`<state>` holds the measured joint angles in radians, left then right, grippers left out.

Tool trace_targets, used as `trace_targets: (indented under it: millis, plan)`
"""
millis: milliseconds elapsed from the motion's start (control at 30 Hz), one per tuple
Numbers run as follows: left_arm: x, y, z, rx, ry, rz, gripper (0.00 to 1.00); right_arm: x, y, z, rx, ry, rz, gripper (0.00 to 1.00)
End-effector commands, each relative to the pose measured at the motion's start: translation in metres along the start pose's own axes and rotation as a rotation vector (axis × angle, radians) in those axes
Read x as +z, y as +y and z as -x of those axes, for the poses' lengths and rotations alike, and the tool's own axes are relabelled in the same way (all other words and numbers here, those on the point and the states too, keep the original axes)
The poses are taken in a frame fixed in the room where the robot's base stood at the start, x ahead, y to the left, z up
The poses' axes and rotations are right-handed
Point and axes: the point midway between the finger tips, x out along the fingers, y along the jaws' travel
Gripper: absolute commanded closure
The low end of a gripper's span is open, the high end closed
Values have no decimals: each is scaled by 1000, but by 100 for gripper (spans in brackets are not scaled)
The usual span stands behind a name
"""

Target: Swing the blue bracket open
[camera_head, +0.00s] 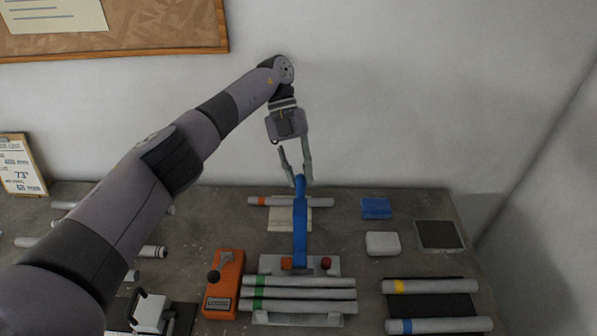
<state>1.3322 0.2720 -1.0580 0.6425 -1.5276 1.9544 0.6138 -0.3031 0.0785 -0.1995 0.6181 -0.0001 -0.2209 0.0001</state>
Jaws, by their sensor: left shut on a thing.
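The blue bracket (300,228) is a long bar that stands up from a grey jig base (328,264) in the middle of the bench. Its top end reaches up to my left gripper (299,181). The left gripper points down from above, its two fingers around the top of the blue bar, shut on it. The fingertips partly merge with the bar in this view. My right gripper is not in view.
Grey tubes with green bands (310,294) lie in front of the jig. An orange box with a black knob (224,284) stands left of it. A blue block (376,208), a white box (382,244) and yellow- and blue-banded tubes lie to the right. A wall rises behind.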

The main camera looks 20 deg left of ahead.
Motion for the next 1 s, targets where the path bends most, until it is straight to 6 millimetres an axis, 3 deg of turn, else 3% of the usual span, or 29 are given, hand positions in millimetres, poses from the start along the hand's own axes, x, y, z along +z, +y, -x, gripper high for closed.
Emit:
trace_targets:
  millis: [67,100,400,767,1000]
  plan:
    - [2,4,-8,11,7,9,100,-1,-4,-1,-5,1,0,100]
    - [3,4,-8,11,7,9,78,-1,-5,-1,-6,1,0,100]
    - [2,3,-5,5,4,5,58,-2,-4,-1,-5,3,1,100]
    - [-1,0,0,2,1,2,57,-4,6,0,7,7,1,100]
    - [-20,-10,33,2,-2,2,57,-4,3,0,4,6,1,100]
